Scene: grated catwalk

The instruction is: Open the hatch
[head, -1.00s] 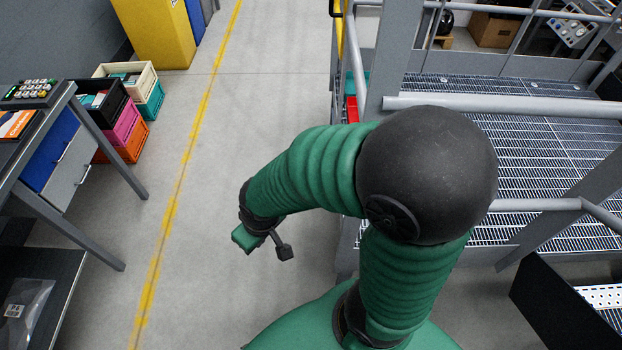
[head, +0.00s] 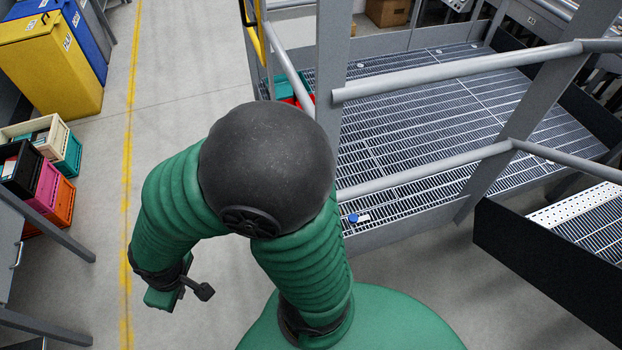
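I cannot pick out a hatch for certain. A grated catwalk platform (head: 420,125) stands at the right, and a small blue knob-like thing (head: 353,218) with a white label beside it shows at its near edge. One green-sleeved arm of mine with a black ball joint rises from the bottom and bends to the left. I take it as my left arm. Its gripper (head: 182,294) hangs over bare floor at lower left, apart from everything. A small dark piece juts from it; I cannot tell how far it is open. My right gripper is not in view.
Grey railings (head: 455,70) and an upright post (head: 331,70) bound the platform. A black-sided frame (head: 550,270) stands at lower right. Stacked crates (head: 50,185) and a yellow cabinet (head: 50,65) are at left. Floor along the yellow line (head: 127,200) is clear.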

